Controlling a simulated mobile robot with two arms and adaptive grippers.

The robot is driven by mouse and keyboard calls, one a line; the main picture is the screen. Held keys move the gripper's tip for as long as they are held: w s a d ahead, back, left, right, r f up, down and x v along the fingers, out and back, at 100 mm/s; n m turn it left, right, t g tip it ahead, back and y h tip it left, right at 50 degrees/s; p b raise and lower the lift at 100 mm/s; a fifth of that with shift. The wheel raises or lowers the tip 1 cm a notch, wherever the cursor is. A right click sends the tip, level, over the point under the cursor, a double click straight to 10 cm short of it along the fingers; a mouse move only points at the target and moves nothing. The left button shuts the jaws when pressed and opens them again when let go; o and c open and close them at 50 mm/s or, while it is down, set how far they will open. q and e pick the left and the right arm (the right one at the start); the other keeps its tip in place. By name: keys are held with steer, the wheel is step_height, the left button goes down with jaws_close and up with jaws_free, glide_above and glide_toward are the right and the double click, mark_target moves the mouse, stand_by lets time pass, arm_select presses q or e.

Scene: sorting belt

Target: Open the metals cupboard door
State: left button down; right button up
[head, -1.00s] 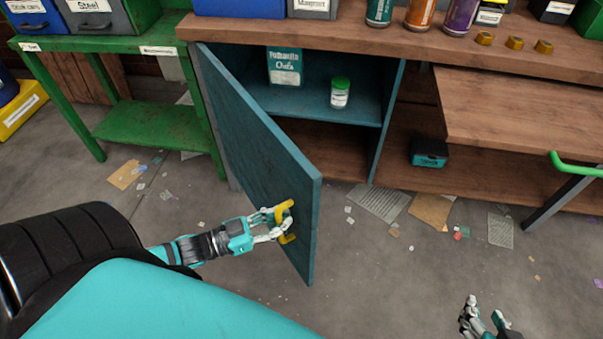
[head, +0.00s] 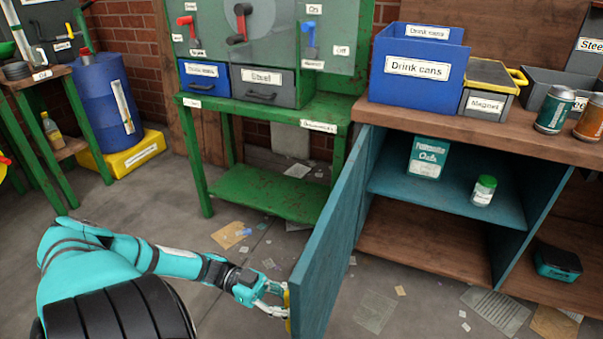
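The teal cupboard door (head: 335,235) stands wide open, swung out from its left side towards me. Its yellow handle (head: 288,309) is at the lower near edge, partly hidden by my fingers. My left gripper (head: 279,304) is at this handle, its fingers closed around it. The cupboard's inside is in plain view: a teal shelf (head: 400,190) holds an Oats box (head: 427,158) and a small jar with a green lid (head: 484,191). My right gripper is not in view.
A green bench (head: 262,190) stands left of the door, with free floor between them. A blue Drink cans bin (head: 416,85) and a Magnet box (head: 489,88) stand on the wooden counter (head: 400,118). Paper scraps (head: 232,235) litter the floor.

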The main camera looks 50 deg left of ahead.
arm_select(q)
steer(key=shift+v, duration=1.1)
steer(key=c, duration=1.3)
jaws_free()
steer(key=v, duration=1.2)
